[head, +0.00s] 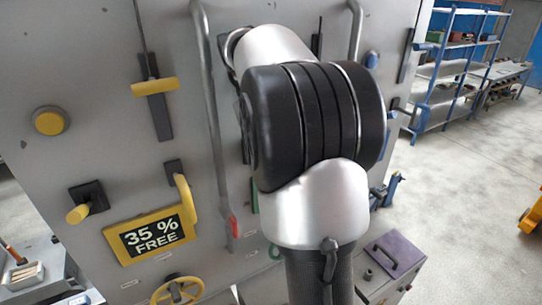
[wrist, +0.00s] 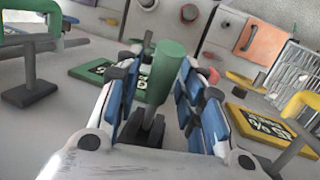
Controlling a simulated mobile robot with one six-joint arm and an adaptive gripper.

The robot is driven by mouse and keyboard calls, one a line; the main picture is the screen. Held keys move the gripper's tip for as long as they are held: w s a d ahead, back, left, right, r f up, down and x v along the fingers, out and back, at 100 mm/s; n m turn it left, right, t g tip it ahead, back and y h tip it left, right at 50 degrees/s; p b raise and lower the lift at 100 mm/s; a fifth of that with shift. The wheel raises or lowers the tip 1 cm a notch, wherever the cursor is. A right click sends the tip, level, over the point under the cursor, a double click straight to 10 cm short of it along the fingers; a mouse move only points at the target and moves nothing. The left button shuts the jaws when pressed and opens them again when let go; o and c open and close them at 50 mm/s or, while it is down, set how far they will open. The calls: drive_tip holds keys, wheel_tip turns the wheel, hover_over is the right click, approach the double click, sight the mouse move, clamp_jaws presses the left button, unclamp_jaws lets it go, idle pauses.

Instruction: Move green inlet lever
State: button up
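A green cylindrical lever handle (wrist: 167,72) on a black base stands in the middle of the wrist view. My gripper (wrist: 163,85) has its two blue-padded fingers on either side of this handle, apart from each other. I see a narrow gap on the left; contact on the right is hard to tell. No label shows that names it the inlet lever. A second green handle (wrist: 28,28) on a grey stem is at the upper left. In the head view my arm hides the gripper and the green lever; only a green sliver (head: 254,201) shows beside it.
A green-framed sign (wrist: 88,69) lies just left of the fingers. A yellow sign reading 35 % FREE (head: 152,239), a yellow-handled lever (head: 155,86), a yellow wheel (head: 177,291) and a grey pipe (head: 211,100) are on the panel. Blue shelves (head: 458,62) stand at the back right.

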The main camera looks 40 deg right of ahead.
idle(0.3)
drive_tip(key=v, duration=1.2)
drive_tip(key=shift+c, duration=0.4)
